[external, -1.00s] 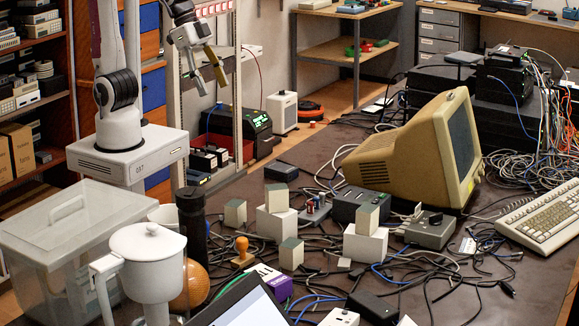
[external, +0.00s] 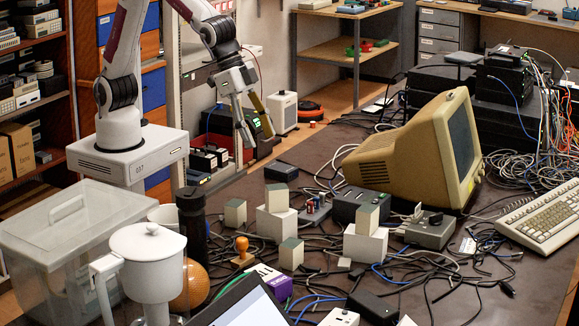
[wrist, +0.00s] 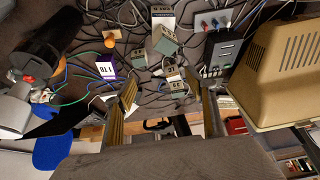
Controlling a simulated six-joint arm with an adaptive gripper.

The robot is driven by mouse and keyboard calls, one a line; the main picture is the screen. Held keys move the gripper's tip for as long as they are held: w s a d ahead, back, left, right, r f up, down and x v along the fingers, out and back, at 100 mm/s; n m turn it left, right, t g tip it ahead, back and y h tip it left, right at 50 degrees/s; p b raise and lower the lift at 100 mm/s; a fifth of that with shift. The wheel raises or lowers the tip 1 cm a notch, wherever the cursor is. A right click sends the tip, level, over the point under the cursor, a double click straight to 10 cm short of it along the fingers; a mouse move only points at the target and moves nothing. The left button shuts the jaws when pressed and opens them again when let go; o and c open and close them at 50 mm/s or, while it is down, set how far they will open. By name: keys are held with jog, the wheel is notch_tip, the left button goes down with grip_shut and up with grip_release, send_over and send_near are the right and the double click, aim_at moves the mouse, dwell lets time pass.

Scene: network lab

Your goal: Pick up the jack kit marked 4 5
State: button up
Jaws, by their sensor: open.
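Several small grey-green and beige cubes stand among the cables on the table. In the external view, one cube (external: 235,213) is at the left, one (external: 277,197) sits on a white block, one (external: 291,253) is nearer the front, and one (external: 367,218) sits on another white block. Markings are too small there to tell which is 4 5. The wrist view shows labelled cubes, including one (wrist: 165,42) ahead of the jaws, but I cannot surely read 4 5. My gripper (external: 258,138) is open and empty, above and behind the cubes; its fingers also show in the wrist view (wrist: 172,92).
White blocks (external: 277,224) (external: 365,244) support two cubes. A beige monitor (external: 400,155) and a dark box (external: 358,206) stand to the right. A wooden stamp (external: 242,250), purple box (external: 270,281), black cylinder (external: 193,225) and white pot (external: 148,260) crowd the front left. Cables cover much of the table.

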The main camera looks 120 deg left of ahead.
jog(key=w+d+f, duration=0.4)
jog(key=w+f, duration=0.2)
jog(key=f, duration=0.1)
send_over(288, 242)
jog(key=s, duration=0.2)
notch_tip(288, 242, down, 11)
jog(key=shift+s+r, duration=0.1)
jog(key=shift+s, duration=0.05)
jog(key=shift+x, duration=1.3)
jog(key=shift+x, duration=2.6)
jog(key=c, duration=1.3)
